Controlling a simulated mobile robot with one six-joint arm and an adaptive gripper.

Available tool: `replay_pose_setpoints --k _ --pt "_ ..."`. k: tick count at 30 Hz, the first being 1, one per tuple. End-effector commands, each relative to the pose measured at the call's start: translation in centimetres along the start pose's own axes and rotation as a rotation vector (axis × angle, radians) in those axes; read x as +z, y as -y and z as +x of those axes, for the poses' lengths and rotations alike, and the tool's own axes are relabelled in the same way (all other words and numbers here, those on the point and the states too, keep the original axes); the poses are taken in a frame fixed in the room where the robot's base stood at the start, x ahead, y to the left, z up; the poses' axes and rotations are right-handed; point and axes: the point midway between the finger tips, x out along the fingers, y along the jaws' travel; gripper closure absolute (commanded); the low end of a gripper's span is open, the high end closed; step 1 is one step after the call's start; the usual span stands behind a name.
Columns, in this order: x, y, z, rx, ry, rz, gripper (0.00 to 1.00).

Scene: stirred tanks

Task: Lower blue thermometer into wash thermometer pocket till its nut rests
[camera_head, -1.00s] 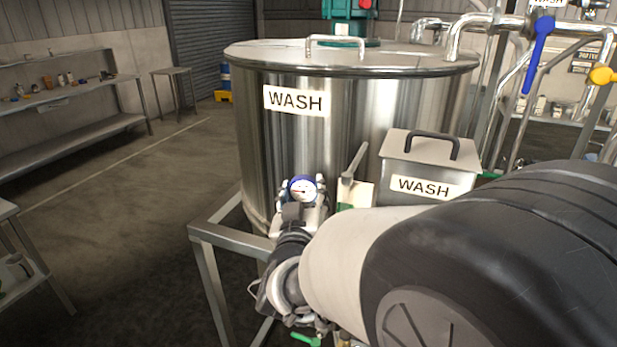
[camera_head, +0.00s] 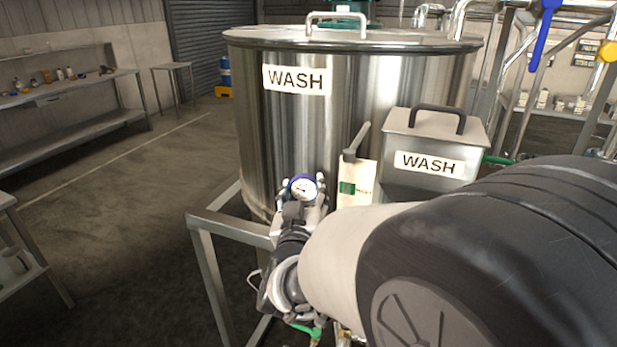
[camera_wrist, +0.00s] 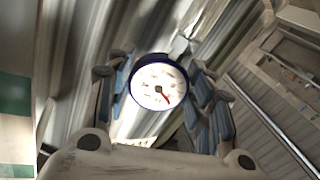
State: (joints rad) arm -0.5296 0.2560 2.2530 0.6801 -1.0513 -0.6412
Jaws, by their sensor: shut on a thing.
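The blue thermometer shows its round white dial with a blue rim (camera_head: 302,189), held in front of the wash tank's lower wall. Its dial also fills the middle of the wrist view (camera_wrist: 159,84), with a red pointer. My gripper (camera_head: 303,196) is shut on the thermometer, with blue-padded fingers on both sides of it. The stem and nut are hidden behind the dial and my gripper. The wash tank (camera_head: 350,110) is a large steel cylinder with a WASH label (camera_head: 297,80). I cannot make out the thermometer pocket in either view.
A steel box with a handle and a WASH label (camera_head: 430,162) stands right of my gripper. A card with a green patch (camera_head: 355,186) is beside it. The tank's steel frame (camera_head: 215,222) is below left. Open floor lies to the left.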

Motion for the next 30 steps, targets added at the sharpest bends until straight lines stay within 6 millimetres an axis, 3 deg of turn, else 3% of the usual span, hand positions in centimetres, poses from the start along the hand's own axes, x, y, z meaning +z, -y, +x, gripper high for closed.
replay_pose_setpoints --k 1,2,11,23,30 --pt "-0.1 0.0 0.0 0.0 -0.001 0.0 0.77" --pt "-0.1 0.0 0.0 0.0 -0.001 0.0 0.49" --pt "0.0 0.0 0.0 0.0 -0.001 0.0 0.29" --pt "-0.3 -0.1 0.0 0.001 -0.001 0.001 0.28" --pt "-4.1 -1.1 0.0 0.002 -0.006 0.005 0.28"
